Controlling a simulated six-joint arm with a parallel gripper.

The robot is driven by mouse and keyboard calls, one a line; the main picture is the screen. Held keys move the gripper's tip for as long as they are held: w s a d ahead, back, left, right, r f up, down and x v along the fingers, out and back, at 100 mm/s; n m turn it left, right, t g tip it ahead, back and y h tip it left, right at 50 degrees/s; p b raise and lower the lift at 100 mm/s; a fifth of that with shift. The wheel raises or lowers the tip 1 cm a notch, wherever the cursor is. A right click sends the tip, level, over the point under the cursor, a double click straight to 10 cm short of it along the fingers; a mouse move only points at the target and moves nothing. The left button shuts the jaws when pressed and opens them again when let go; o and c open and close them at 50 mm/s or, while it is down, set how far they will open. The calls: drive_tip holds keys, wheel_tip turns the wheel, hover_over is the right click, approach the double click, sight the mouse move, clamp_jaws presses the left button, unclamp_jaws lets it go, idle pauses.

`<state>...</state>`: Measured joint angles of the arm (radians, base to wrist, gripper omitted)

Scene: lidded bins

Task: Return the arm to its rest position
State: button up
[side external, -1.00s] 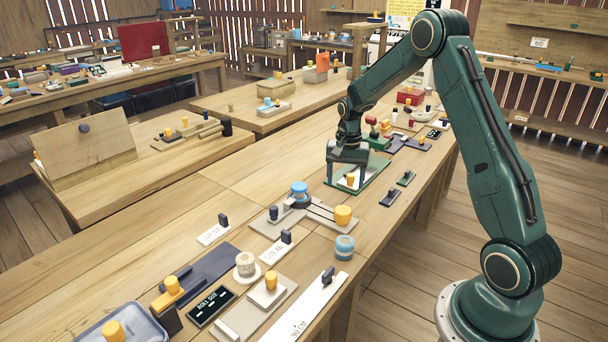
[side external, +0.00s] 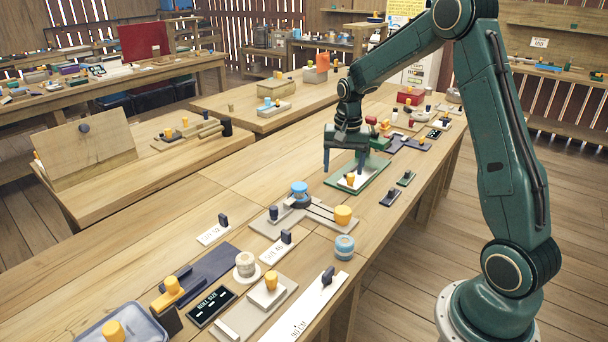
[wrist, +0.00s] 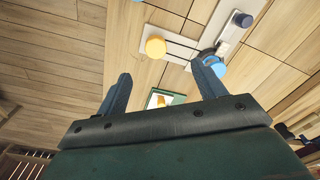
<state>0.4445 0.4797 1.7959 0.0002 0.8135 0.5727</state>
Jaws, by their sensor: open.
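My gripper (side external: 343,164) is open and empty, with its two blue fingers spread and pointing down. It hangs a little above a green tray (side external: 374,179) that holds a white plate with a yellow knob (side external: 350,180). In the wrist view my gripper (wrist: 165,88) also shows spread fingers with nothing between them. The green tray (wrist: 177,99) shows there partly, behind the gripper body.
A grey board with a blue round piece (side external: 299,188) and a yellow knob (side external: 343,215) lies in front. A blue-grey ringed cylinder (side external: 344,247) stands near the table edge. Red and green pieces (side external: 378,140) stand behind the gripper. Air above the bench is clear.

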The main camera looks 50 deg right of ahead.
drive_tip(key=s+a+r+n+t, duration=0.1)
drive_tip(key=s+a+r+n, duration=0.25)
drive_tip(key=a+r, duration=0.45)
drive_tip(key=s+a+r+n+t, duration=0.1)
drive_tip(key=s+a+r+n, duration=0.1)
drive_tip(key=s+a, duration=0.2)
drive_tip(key=s+a+r+n+t, duration=0.1)
drive_tip(key=s+a+r+n, duration=0.2)
drive_tip(key=s, duration=0.6)
drive_tip(key=s+a+r+n+t, duration=0.2)
drive_tip(key=s+a+n, duration=0.1)
drive_tip(key=s+a, duration=0.2)
drive_tip(key=shift+s+r, duration=0.15)
drive_tip(key=shift+s, duration=1.1)
drive_tip(key=shift+w+d, duration=0.1)
